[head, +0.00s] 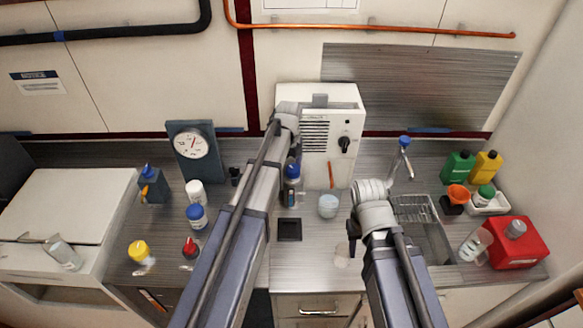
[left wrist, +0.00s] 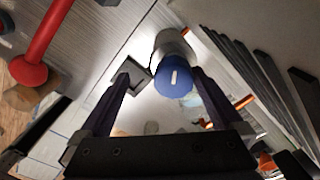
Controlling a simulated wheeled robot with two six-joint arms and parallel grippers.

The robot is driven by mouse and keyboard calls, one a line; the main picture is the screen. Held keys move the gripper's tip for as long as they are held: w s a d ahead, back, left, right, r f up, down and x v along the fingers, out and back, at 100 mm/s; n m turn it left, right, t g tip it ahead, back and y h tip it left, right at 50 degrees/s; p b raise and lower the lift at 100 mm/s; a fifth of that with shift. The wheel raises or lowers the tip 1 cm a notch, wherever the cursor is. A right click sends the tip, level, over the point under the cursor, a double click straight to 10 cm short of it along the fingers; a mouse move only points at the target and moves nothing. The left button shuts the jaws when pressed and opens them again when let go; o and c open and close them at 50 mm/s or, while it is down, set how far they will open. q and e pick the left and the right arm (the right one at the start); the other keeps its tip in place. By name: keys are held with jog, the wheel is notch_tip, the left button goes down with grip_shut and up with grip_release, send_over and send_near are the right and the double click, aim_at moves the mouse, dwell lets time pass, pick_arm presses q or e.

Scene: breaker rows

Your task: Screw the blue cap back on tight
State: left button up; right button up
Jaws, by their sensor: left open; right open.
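A blue cap (left wrist: 174,80) with a white mark on top sits on the end of a grey-looking bottle (left wrist: 172,47) in the left wrist view. In the head view a dark bottle (head: 291,195) with a blue cap (head: 293,171) stands in front of the white machine, apparently the same one. My left gripper (left wrist: 162,75) is open, its fingers on either side of the cap with visible gaps. In the head view its fingers are hard to make out. My right gripper (head: 353,238) is open and empty over the counter, left of the sink. Cap tightness cannot be told.
A dark square tray (head: 289,229) lies in front of the bottle. A white-blue cup (head: 328,205) stands right of it. A white bottle with a blue cap (head: 197,216) stands to the left. The white machine (head: 318,125) is behind; the sink (head: 424,236) is at right.

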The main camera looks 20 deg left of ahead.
aim_at(297, 165)
pick_arm(q)
jog(key=shift+w+d+r+n, duration=0.1)
jog(key=shift+w+d+n, duration=0.15)
jog(key=shift+w, duration=0.35)
jog(key=shift+w+d+n, duration=0.15)
jog(key=shift+w+d, duration=0.05)
jog(key=shift+w, duration=0.35)
jog(key=n, duration=0.2)
jog(key=shift+w+d+n, duration=0.25)
jog(key=shift+d+n, duration=0.05)
jog(key=n, duration=0.3)
jog(key=shift+d+f, duration=0.2)
jog(key=shift+s+n, duration=0.15)
jog(key=shift+n, duration=0.55)
jog(key=n, duration=0.4)
jog(key=shift+s+a+f+n, duration=0.1)
jog(key=shift+s+a+n, duration=0.25)
jog(key=shift+a+n, duration=0.05)
pick_arm(e)
jog(key=shift+w+d+f, duration=0.2)
jog(key=shift+w+d, duration=0.15)
pick_arm(q)
jog(key=shift+s, duration=0.1)
jog(key=shift+c, duration=0.3)
